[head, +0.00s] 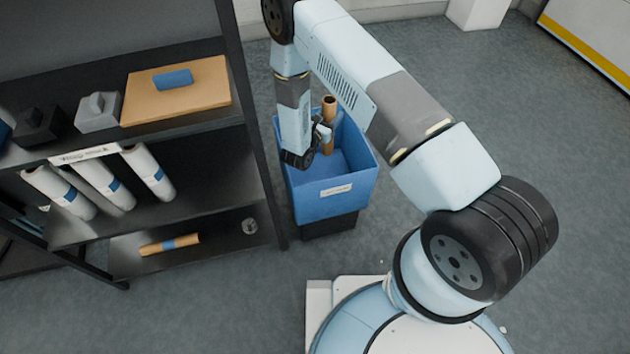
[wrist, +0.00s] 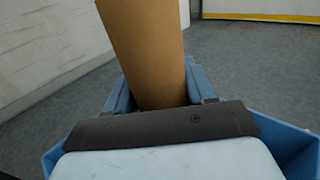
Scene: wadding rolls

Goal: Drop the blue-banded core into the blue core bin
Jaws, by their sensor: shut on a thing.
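My gripper (head: 325,134) is shut on a plain brown cardboard core (head: 329,108), which stands roughly upright between the fingers. The core also fills the middle of the wrist view (wrist: 145,50). No blue band shows on its visible part; the gripper hides some of it. The blue core bin (head: 335,203) has a white label on its front. My gripper and the core are over its open top, and the core's lower end looks to be within the opening. Another brown core with a blue band (head: 170,243) lies on the low shelf at the left.
A dark shelf rack (head: 262,150) stands close to the bin's left side. It holds several white rolls with blue bands (head: 150,172), and a wooden board (head: 200,95) with a blue piece on top. The floor right of the bin is clear.

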